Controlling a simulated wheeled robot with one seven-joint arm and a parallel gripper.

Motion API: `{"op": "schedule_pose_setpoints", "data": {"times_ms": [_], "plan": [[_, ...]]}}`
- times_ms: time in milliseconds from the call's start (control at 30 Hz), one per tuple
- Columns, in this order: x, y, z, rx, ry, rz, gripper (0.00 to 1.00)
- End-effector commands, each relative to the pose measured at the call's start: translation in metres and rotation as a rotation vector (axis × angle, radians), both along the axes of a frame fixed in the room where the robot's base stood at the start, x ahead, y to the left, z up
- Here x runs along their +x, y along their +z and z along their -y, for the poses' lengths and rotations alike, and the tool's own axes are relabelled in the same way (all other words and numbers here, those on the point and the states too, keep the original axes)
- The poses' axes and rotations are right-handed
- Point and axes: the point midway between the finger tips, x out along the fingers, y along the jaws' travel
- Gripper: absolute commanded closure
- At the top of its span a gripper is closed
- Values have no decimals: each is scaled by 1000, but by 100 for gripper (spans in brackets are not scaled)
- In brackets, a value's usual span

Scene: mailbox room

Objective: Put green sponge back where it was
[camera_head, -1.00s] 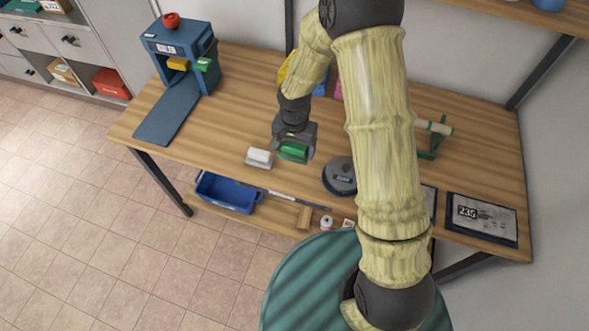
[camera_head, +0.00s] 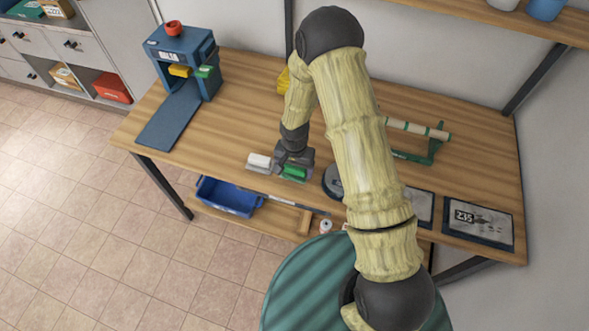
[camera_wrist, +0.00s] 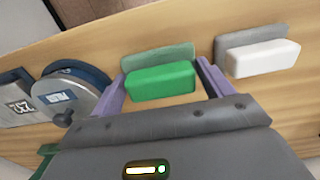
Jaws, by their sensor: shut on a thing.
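The green sponge (camera_head: 294,174), with a duller grey-green layer behind it, is between the fingers of my gripper (camera_wrist: 162,84). In the wrist view the green sponge (camera_wrist: 160,82) has a purple finger at each side, and my gripper is shut on it. In the head view my gripper (camera_head: 294,164) is low over the table near its front edge. I cannot tell whether the sponge touches the tabletop. A white sponge (camera_head: 259,162) with a grey layer lies just left of it; it also shows at right in the wrist view (camera_wrist: 264,58).
A round dark tape-like disc (camera_head: 333,181) lies right of my gripper, partly behind my arm. A blue machine (camera_head: 184,60) stands at the table's left end, and a green stand with a roll (camera_head: 420,132) at right. A blue bin (camera_head: 229,197) is below the front edge. The tabletop's middle left is clear.

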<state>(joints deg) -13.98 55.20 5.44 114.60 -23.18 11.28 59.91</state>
Motion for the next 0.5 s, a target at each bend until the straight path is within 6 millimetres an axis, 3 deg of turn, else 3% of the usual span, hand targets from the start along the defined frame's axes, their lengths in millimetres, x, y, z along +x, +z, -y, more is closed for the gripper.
{"op": "schedule_pose_setpoints", "data": {"times_ms": [133, 500], "plan": [[0, -15, 0, -1, 1, -1, 50], [0, -20, 0, 1, 1, 1, 50]]}}
